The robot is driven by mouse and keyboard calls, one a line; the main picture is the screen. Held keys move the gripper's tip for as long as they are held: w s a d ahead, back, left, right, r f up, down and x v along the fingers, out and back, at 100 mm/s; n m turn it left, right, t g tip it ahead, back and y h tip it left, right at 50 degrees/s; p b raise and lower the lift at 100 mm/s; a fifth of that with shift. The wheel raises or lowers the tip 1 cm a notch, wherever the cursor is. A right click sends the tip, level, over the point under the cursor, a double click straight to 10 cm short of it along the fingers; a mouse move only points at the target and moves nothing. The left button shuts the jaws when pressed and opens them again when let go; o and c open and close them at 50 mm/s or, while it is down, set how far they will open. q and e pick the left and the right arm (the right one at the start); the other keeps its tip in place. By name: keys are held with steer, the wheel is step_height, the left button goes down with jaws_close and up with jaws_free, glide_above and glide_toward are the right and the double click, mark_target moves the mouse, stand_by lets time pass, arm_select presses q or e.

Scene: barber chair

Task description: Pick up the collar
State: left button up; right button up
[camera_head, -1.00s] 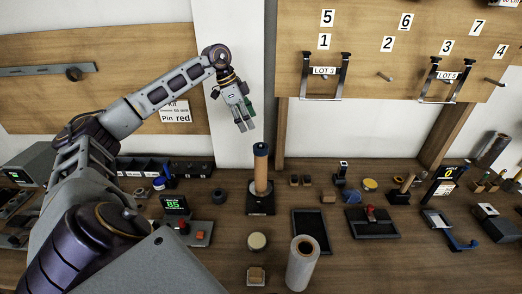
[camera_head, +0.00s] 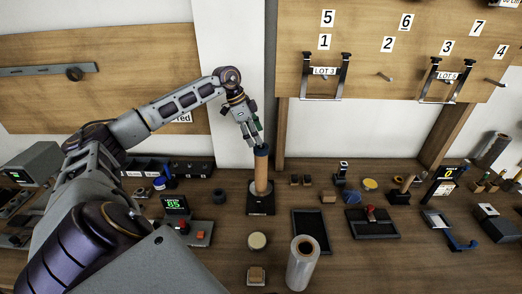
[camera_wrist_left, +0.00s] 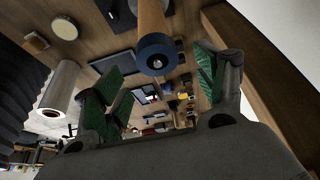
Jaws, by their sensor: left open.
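A dark blue collar (camera_head: 261,150) sits at the top of an upright tan post (camera_head: 261,176) on a dark square base (camera_head: 260,206). In the left wrist view the collar (camera_wrist_left: 157,54) is a blue ring around the post's end, with a paler centre. My left gripper (camera_head: 254,138) is at the collar's top in the head view, tilted down towards it. It also shows in the left wrist view (camera_wrist_left: 160,85), open, with green-padded fingers wide apart and nothing held between them. The collar appears beyond and between the fingers; I cannot tell whether they touch it. My right gripper is not in view.
A clear-wrapped roll (camera_head: 302,262) stands in front of the post, near a round pale-topped piece (camera_head: 257,241). A green-lit display (camera_head: 175,203) is to the left. Dark trays (camera_head: 311,232) lie to the right. A wooden board (camera_head: 390,45) with hooks hangs behind.

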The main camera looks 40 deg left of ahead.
arm_select(q)
steer(key=shift+s+p+x, duration=0.2)
steer(key=shift+p+x, duration=0.25)
steer(key=shift+x, duration=2.1)
steer(key=shift+c, duration=0.3)
steer(key=c, duration=1)
steer(key=shift+r, duration=0.2)
steer(key=shift+r, duration=4.8)
